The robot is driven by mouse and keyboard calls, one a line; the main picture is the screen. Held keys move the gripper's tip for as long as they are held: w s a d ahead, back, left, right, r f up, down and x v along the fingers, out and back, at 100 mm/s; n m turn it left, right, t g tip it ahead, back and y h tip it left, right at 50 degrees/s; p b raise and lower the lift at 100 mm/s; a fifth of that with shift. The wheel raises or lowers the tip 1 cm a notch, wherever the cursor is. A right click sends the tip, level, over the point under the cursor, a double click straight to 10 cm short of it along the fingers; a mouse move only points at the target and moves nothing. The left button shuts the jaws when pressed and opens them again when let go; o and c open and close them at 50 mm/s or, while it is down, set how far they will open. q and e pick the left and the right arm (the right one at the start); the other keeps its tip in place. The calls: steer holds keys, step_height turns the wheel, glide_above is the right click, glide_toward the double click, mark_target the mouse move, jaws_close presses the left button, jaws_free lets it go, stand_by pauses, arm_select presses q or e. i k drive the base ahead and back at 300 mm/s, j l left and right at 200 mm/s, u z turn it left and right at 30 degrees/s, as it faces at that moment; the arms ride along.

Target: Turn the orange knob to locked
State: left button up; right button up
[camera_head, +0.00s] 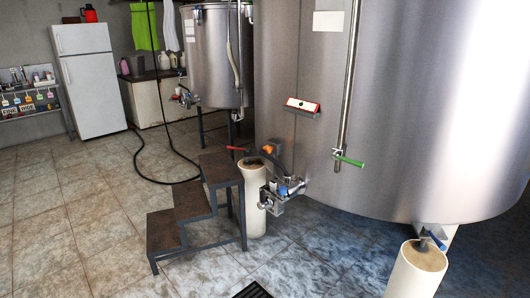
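A small orange part (267,149), which looks like the orange knob, sits low at the left side of the large steel tank (420,90). It is near the valve fittings (284,188) and just above a cream cylindrical post (253,205). It is too small to tell which way it is turned or whether any marking shows locked. A red handle (236,149) is to its left and a green handle (348,160) is to its right on the tank. Neither of my grippers shows in the head view.
Dark steps (195,200) stand in front of the tank, left of the post. A second cream post (416,270) is at the lower right. A black hose (150,178) lies on the tiles. A white fridge (90,80) stands behind. The left floor is mostly clear.

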mark_target(268, 149)
steer(key=i+j, duration=0.2)
steer(key=j, duration=0.15)
steer(key=i+j, duration=0.25)
steer(key=i+j+z, duration=0.1)
steer(key=j, duration=0.35)
steer(key=i+j, duration=0.55)
steer(key=j, duration=0.2)
steer(key=i+j+z, duration=0.1)
steer(key=j, duration=0.25)
steer(key=i, duration=0.1)
